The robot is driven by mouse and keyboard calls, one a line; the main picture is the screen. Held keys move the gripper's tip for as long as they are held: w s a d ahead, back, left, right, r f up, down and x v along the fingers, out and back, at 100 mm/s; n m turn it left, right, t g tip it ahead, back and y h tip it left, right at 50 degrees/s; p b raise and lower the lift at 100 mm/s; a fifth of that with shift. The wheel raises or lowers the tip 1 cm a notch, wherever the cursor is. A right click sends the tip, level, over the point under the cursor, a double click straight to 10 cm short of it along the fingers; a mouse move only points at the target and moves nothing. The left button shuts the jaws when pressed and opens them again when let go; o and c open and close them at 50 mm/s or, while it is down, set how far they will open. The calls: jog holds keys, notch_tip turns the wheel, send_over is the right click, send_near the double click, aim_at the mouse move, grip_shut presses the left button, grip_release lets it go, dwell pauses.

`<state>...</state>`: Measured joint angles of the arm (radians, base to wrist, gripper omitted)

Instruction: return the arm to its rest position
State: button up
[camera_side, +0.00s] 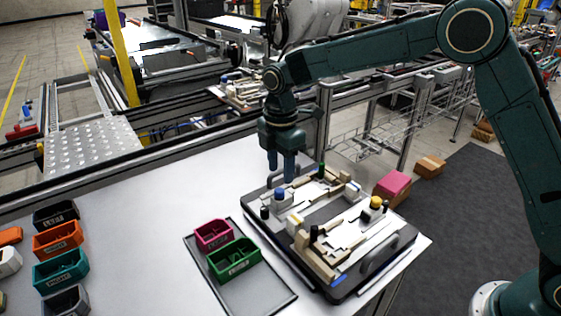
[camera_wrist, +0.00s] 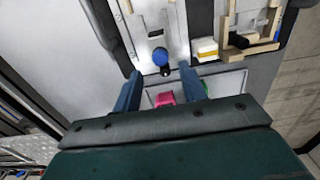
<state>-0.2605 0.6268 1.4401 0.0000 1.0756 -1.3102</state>
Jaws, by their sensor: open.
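My gripper (camera_side: 281,166) hangs from the dark green arm with its blue fingers pointing down, above the far left edge of the pallet fixture (camera_side: 340,288). The fingers are apart with nothing between them. In the wrist view my gripper (camera_wrist: 160,78) also shows spread fingers, and a blue knob (camera_wrist: 160,57) on the fixture appears between the tips. In the side view the blue knob (camera_side: 280,192) sits on a light block just below and beside the fingers. I cannot tell the exact height gap.
A grey tray (camera_side: 272,300) with a pink bin (camera_side: 213,234) and a green bin (camera_side: 234,260) lies left of the fixture. Several labelled bins, one orange (camera_side: 57,238), stand at the table's left. The table (camera_side: 150,200) between is clear. A conveyor frame runs behind.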

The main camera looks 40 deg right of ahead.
jog(key=shift+r, duration=0.1)
dwell(0.5)
jog(key=s+d+r+m+t, duration=0.1)
jog(key=s+d+r+m, duration=0.4)
jog(key=s+r, duration=0.25)
jog(key=s+d+r+m+t, duration=0.2)
jog(key=s+d+r+m, duration=0.2)
jog(key=s+r, duration=0.35)
jog(key=s+d+f+m+t, duration=0.1)
jog(key=s+m, duration=0.3)
jog(key=s, duration=0.5)
jog(key=s+d+f+m+t, duration=0.1)
jog(key=s+d+m, duration=0.2)
jog(key=s, duration=0.6)
jog(key=shift+d+f+m+t, duration=0.2)
jog(key=shift+d+m+t, duration=0.1)
jog(key=shift+m, duration=0.7)
